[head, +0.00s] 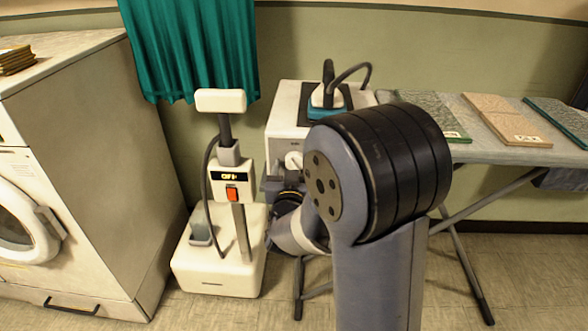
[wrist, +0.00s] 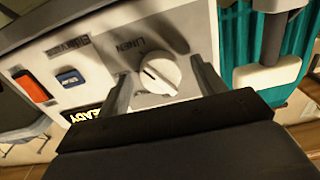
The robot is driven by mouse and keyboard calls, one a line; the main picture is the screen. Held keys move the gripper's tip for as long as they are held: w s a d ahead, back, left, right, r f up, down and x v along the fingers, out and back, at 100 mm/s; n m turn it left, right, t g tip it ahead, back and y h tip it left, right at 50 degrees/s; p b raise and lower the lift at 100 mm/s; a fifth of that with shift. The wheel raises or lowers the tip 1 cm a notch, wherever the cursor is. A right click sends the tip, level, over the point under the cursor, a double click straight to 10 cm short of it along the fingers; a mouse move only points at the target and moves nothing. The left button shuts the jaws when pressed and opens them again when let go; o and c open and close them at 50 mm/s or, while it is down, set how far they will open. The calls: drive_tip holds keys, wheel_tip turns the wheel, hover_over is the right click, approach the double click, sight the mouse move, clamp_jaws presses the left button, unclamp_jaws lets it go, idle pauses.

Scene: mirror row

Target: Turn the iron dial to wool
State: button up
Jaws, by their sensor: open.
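The iron dial (wrist: 160,75) is a round white knob on the pale front panel of the ironing station (head: 285,125). It also shows in the head view (head: 293,160), partly beside my arm. In the wrist view the word LINEN is printed near the dial; I cannot read a wool mark. A thin line shows on the knob's face, but its setting is unclear. My gripper (wrist: 161,67) is open, with one finger on each side of the dial; whether they touch it is unclear. In the head view my arm hides part of the gripper.
The iron (head: 327,97) rests on top of the station.

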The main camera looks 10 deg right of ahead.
drive_tip(key=shift+c, duration=0.4)
drive_tip(key=c, duration=0.9)
drive_tip(key=shift+n, duration=0.3)
drive_tip(key=shift+d+n+p, duration=0.1)
drive_tip(key=shift+n+p, duration=1.1)
drive_tip(key=shift+n, duration=3.3)
